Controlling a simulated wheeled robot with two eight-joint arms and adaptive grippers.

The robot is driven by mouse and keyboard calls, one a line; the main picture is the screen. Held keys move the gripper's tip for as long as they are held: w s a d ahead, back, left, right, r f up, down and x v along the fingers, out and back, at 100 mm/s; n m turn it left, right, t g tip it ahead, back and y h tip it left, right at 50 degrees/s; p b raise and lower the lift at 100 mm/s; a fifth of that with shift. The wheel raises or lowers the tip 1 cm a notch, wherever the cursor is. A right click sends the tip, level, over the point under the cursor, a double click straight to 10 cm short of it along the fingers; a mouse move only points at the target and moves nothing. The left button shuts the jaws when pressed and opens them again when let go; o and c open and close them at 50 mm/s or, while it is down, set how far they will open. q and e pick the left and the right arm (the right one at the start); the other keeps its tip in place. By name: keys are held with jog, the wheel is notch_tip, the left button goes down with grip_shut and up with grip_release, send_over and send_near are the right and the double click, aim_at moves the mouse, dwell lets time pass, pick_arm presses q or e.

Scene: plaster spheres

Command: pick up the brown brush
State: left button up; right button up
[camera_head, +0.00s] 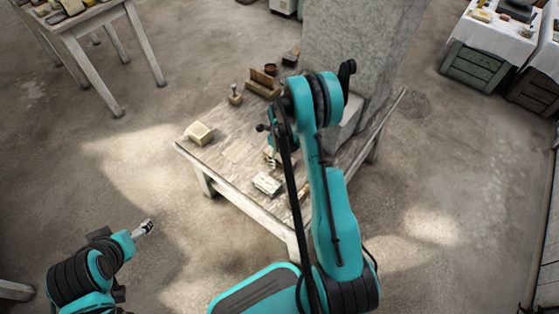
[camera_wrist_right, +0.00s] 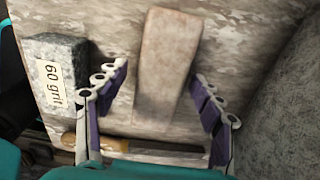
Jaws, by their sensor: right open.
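In the right wrist view a long, flat, tapering brown piece (camera_wrist_right: 166,70) lies on the worn tabletop; no bristles show, so I cannot tell for sure that it is the brown brush. My right gripper (camera_wrist_right: 160,78) is open, with one finger on each side of this piece in the picture and nothing held. In the head view my right gripper (camera_head: 271,157) is over the table, partly hidden by my own arm. My left gripper (camera_head: 143,229) is off to the left, over bare floor, and too small to read.
A grey "60 grit" block (camera_wrist_right: 58,75) lies left of the brown piece. A wooden-handled tool (camera_wrist_right: 115,144) lies across below it. On the table (camera_head: 225,150) are cream blocks (camera_head: 199,132) (camera_head: 267,184) and a wooden holder (camera_head: 263,82). A stone pillar (camera_head: 350,40) stands behind.

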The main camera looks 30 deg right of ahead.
aim_at(280, 156)
jog(key=c, duration=1.4)
jog(key=shift+o, duration=0.2)
jog(key=shift+r, duration=0.1)
jog(key=shift+r, duration=0.1)
jog(key=shift+r, duration=0.35)
notch_tip(280, 156, up, 4)
jog(key=p, duration=0.2)
jog(key=shift+s+p, duration=0.15)
jog(key=shift+p, duration=0.15)
jog(key=s+a+r+p, duration=0.1)
jog(key=s+r+p, duration=0.2)
jog(key=s+r, duration=0.3)
jog(key=s, duration=0.5)
jog(key=shift+a, duration=0.4)
jog(key=shift+s, duration=0.1)
jog(key=shift+o, duration=1.2)
